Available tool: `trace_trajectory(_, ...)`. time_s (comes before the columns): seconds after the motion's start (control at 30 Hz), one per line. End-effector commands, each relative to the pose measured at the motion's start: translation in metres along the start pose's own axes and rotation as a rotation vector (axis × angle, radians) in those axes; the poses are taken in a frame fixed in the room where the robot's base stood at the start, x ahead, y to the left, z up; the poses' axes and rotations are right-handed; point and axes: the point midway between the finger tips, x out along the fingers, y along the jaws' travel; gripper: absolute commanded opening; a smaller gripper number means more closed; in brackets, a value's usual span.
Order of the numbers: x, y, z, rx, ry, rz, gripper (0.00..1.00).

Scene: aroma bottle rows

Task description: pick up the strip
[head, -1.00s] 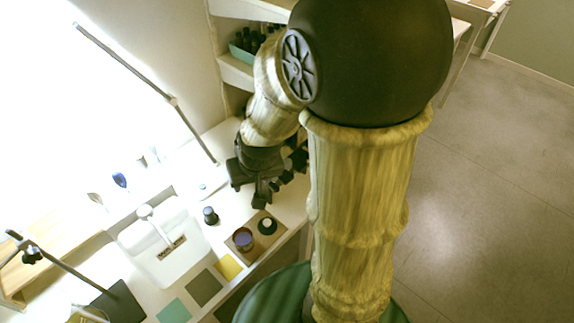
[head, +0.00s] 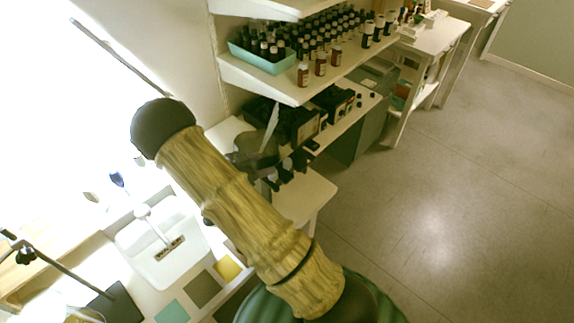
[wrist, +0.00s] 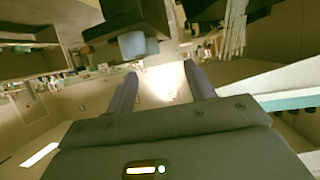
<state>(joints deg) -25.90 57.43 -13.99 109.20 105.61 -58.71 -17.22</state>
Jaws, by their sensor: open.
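My gripper (head: 285,168) is dark and partly hidden behind my arm in the head view, just in front of the lower shelf. In the wrist view my gripper (wrist: 160,70) has its two fingers apart with nothing between them. A thin pale upright piece (head: 270,128), perhaps a strip, shows just above my gripper in the head view. Several pale narrow strips (wrist: 234,28) hang close together at the upper right of the wrist view, apart from the fingers. I cannot tell whether these are the same thing.
A shelf (head: 270,84) holds many dark bottles and a teal tray (head: 262,60). Dark boxes (head: 290,120) stand below it. A white sink (head: 150,255) and coloured mats (head: 204,289) lie on the left counter. The floor (head: 440,180) at the right is clear.

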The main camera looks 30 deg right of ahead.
Motion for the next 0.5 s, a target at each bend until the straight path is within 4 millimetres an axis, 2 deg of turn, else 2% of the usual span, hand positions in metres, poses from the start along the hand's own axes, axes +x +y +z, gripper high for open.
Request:
trace_trajectory(0.13, 0.0002, 0.0092, 0.005, 0.009, 0.042, 0.057, 0.54)
trace_trajectory(0.5, 0.0051, 0.0103, 0.0041, 0.01, 0.042, 0.061, 0.54)
